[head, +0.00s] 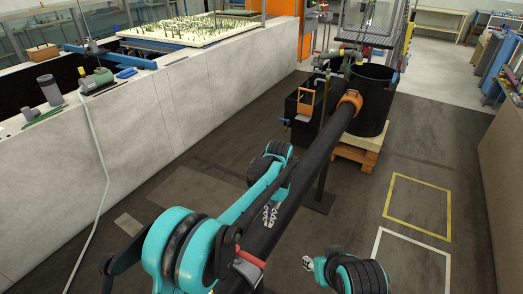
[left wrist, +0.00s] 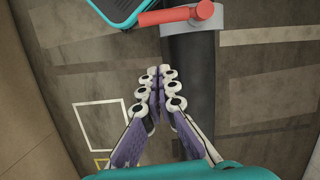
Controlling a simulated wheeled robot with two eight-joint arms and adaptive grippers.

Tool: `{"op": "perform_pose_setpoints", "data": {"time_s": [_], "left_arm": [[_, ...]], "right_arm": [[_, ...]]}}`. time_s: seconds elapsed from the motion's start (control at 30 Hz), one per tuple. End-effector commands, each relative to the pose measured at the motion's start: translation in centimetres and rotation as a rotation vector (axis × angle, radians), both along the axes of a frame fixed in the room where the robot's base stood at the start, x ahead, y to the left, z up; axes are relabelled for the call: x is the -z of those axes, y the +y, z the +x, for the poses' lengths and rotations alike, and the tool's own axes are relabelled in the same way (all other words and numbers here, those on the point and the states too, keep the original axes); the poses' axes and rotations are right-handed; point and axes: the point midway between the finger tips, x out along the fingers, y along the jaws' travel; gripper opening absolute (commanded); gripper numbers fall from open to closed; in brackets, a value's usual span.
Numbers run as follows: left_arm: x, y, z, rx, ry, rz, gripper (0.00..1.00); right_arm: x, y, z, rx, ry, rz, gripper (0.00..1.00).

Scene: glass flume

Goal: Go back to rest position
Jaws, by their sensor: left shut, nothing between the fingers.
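In the left wrist view (left wrist: 155,72) the purple-padded fingers meet at the tips, shut and empty. The fingertips lie beside the dark pipe (left wrist: 192,85) in that picture; I cannot tell the gap in depth. My right gripper (head: 308,263) shows small at the bottom of the head view, beside a dark, ringed wrist. Its finger gap is too small to judge.
The long black pipe (head: 318,150) runs to a black tank (head: 372,95) on a wooden pallet (head: 356,152). A red handle (head: 250,260) is near its close end. A pale flume wall (head: 180,95) stands left. Yellow (head: 416,231) and white floor outlines mark clear floor right.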

Motion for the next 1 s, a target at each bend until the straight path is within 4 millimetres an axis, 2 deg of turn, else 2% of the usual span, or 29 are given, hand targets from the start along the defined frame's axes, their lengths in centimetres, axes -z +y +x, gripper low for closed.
{"op": "perform_pose_setpoints", "data": {"time_s": [0.17,0.27,0.47,0.6,0.73,0.87,1.0], "left_arm": [[-1.0,1.1,-0.2,-0.017,-0.022,-0.011,0.00],[-2.8,3.3,-0.7,-0.052,-0.070,-0.034,0.00],[-6.9,9.5,-3.3,-0.152,-0.221,-0.096,0.00],[-8.7,13.6,-6.1,-0.225,-0.334,-0.134,0.00],[-9.4,17.1,-9.2,-0.292,-0.442,-0.164,0.00],[-9.1,20.2,-12.5,-0.356,-0.551,-0.189,0.00],[-7.9,22.9,-15.9,-0.422,-0.667,-0.210,0.00]], "right_arm": [[0.1,0.0,0.0,0.000,0.000,0.000,0.40],[0.3,0.0,0.0,0.000,0.000,0.000,0.40],[0.9,0.0,0.0,0.000,0.000,0.000,0.40],[1.3,0.0,0.0,0.000,0.000,0.000,0.40],[1.7,0.0,0.0,0.000,0.000,0.000,0.40],[2.1,0.0,0.0,0.000,0.000,0.000,0.40],[2.4,0.0,0.0,0.000,0.000,0.000,0.40]]}}
